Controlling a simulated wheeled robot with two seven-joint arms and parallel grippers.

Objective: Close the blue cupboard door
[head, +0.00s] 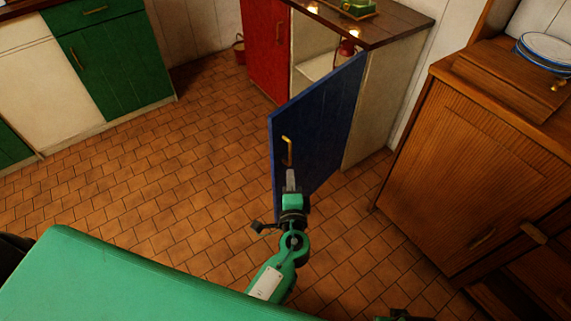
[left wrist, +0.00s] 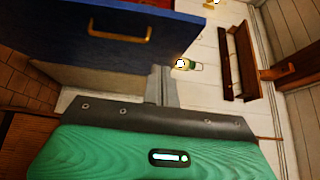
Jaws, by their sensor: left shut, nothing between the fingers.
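The blue cupboard door (head: 322,118) stands wide open, swung out from the cupboard into the room. Its yellow handle (head: 287,151) faces left in the head view. In the left wrist view the blue door (left wrist: 60,42) fills the upper left, with its handle (left wrist: 120,31) near the top. My left gripper (head: 291,179) is shut and empty, in front of the door's lower part and just below the handle in the head view. Its shut fingers also show in the left wrist view (left wrist: 161,86). I cannot tell whether they touch the door. My right gripper is not identifiable.
The cupboard's open compartment (head: 316,62) shows a pale shelf, beside a shut red door (head: 265,45). A brown wooden cabinet (head: 460,165) stands close on the right. Green and cream cupboards (head: 115,60) are at the left. The tiled floor (head: 200,150) left of the door is clear.

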